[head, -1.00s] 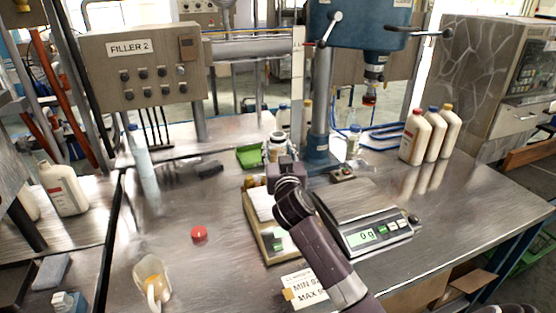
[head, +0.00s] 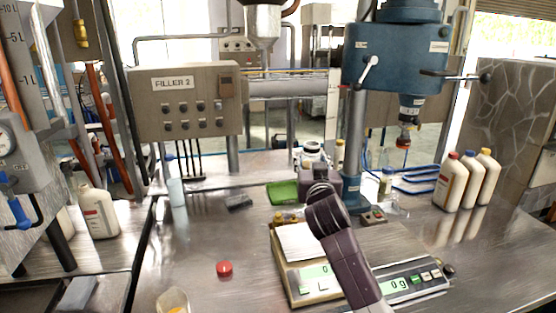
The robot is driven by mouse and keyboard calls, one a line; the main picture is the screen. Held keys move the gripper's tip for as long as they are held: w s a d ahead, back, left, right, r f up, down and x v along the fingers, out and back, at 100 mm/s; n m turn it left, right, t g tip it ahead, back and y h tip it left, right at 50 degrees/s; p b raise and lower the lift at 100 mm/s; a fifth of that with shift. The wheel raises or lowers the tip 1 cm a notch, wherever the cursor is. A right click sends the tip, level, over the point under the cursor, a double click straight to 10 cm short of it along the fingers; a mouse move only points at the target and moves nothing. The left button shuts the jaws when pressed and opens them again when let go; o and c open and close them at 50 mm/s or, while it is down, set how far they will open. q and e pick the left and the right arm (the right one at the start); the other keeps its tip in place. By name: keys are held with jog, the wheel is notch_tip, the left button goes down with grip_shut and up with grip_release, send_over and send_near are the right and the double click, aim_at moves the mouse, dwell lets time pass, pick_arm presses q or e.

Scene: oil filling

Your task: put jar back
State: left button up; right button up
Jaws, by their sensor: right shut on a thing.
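My right gripper (head: 316,172) is over the middle of the steel table, seen from behind, with its wrist and arm in front of it. It is shut on a jar (head: 312,154), a small pale container that shows just beyond the gripper. The fingertips and the jar's lower part are hidden, so I cannot tell whether the jar touches the table. My left gripper is not in view.
Two scales (head: 294,288) stand under my right arm. White bottles (head: 455,181) stand at right. A red cap (head: 224,269) lies on clear table.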

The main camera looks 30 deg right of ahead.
jog(key=shift+r, duration=0.25)
jog(key=s+a+f+n+t+y, duration=0.1)
jog(key=s+a+f+n+y, duration=0.15)
jog(key=s+a+f, duration=0.65)
jog(key=s+a+f+n+t+y, duration=0.15)
jog(key=s+a+f+y, duration=0.4)
jog(key=a, duration=0.55)
jog(key=s+a+f, duration=0.2)
jog(key=s, duration=0.6)
jog(key=s+a+f+n, duration=0.1)
jog(key=s+a+f, duration=0.1)
jog(key=s, duration=0.6)
jog(key=shift+s+g, duration=0.35)
